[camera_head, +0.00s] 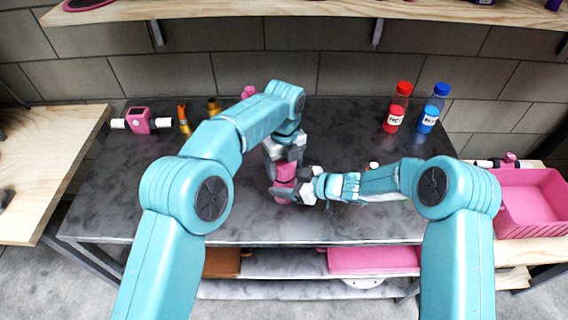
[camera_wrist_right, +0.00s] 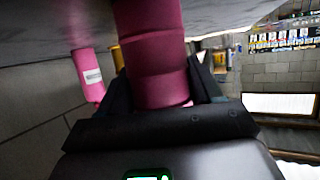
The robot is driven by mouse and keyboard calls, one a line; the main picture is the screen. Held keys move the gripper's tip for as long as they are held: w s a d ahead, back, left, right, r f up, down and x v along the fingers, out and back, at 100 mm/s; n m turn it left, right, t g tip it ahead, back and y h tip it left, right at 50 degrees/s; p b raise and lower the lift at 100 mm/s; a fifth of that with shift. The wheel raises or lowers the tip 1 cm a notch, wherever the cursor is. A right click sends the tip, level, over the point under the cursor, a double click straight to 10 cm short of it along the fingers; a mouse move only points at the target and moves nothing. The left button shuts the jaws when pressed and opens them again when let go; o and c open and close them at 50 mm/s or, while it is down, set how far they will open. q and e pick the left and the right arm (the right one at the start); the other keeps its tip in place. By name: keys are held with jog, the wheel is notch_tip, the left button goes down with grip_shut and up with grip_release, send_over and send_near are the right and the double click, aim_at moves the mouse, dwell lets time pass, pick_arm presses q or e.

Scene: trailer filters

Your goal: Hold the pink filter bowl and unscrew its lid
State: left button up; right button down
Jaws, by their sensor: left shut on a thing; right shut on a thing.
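The pink filter bowl (camera_head: 286,172) stands near the middle of the dark workbench, roughly upright. My left gripper (camera_head: 284,152) comes down from above and is shut on the top of the filter, where the lid sits; its fingers hide most of the lid. My right gripper (camera_head: 288,189) reaches in from the right, below the left one, and is shut around the bowl's body. In the right wrist view the pink bowl (camera_wrist_right: 155,65) fills the space between the dark fingers. I cannot tell how far the lid is turned.
The workbench (camera_head: 230,220) also holds a red bottle (camera_head: 397,108), a blue bottle (camera_head: 432,110), a pink block-shaped fitting (camera_head: 139,121) and brass fittings (camera_head: 184,120) along the back. A pink crate (camera_head: 530,205) stands at the right. A wooden shelf (camera_head: 270,10) runs above.

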pick_arm(q)
jog(key=n, duration=0.7)
jog(key=shift+n, duration=0.3)
jog(key=n, duration=0.4)
jog(key=shift+n, duration=0.3)
jog(key=n, duration=0.3)
jog(key=shift+r, duration=0.1)
jog(key=o, duration=1.2)
